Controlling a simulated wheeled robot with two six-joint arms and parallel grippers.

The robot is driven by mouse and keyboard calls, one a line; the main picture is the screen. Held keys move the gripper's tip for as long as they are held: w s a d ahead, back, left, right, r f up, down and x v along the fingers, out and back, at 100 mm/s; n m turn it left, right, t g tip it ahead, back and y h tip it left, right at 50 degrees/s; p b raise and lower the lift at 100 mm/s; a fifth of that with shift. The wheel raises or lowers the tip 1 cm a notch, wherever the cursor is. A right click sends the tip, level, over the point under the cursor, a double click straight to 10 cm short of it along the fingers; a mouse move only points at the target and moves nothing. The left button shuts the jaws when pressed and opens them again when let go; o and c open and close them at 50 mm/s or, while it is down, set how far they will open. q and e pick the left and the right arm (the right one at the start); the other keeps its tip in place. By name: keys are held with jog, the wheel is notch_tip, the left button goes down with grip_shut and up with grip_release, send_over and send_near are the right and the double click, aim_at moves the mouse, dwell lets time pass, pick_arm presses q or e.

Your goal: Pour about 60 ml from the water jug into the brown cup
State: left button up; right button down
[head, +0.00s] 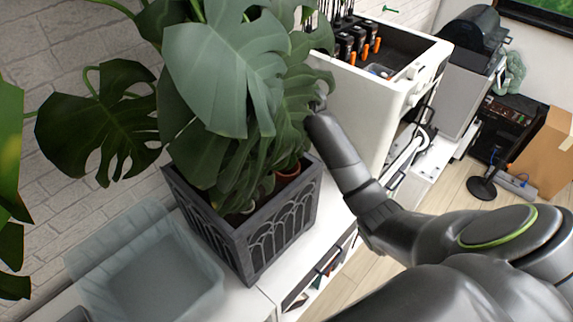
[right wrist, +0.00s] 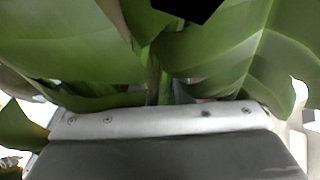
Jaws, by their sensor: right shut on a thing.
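I cannot make out the water jug or the brown cup in either view. My right arm comes in from the lower right in the head view. Its end, with my right gripper (head: 318,104), reaches the edge of the large plant's leaves. The fingers are hidden there. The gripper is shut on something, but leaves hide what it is. In the right wrist view, leaves fill the upper part, with a grey bar with screws and a dark surface below. A black shape at the top edge is cut off. My left gripper is not in view.
A large leafy plant (head: 225,75) stands in a dark patterned planter (head: 262,240) on a white cabinet. A clear empty bin (head: 150,275) is left of it. A white open-topped unit (head: 360,115) with orange-tipped tools stands behind. A cardboard box (head: 548,150) is at far right.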

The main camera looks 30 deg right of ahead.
jog(key=shift+s+d+r+t+y, duration=0.6)
jog(key=shift+s+d+r+t, duration=0.1)
jog(key=shift+s+t, duration=0.1)
dwell(2.3)
jog(key=shift+a, duration=0.1)
jog(key=w+g+h, duration=0.1)
jog(key=w+a+f+g+h, duration=0.1)
jog(key=shift+a+g, duration=0.3)
jog(key=shift+w+a+f+g+h, duration=0.3)
jog(key=shift+w+g+h, duration=0.15)
jog(key=shift+g+h, duration=0.15)
jog(key=shift+r, duration=0.1)
jog(key=shift+g+h, duration=0.3)
jog(key=shift+g, duration=0.1)
jog(key=shift+w+a, duration=0.2)
jog(key=shift+s+d, duration=0.1)
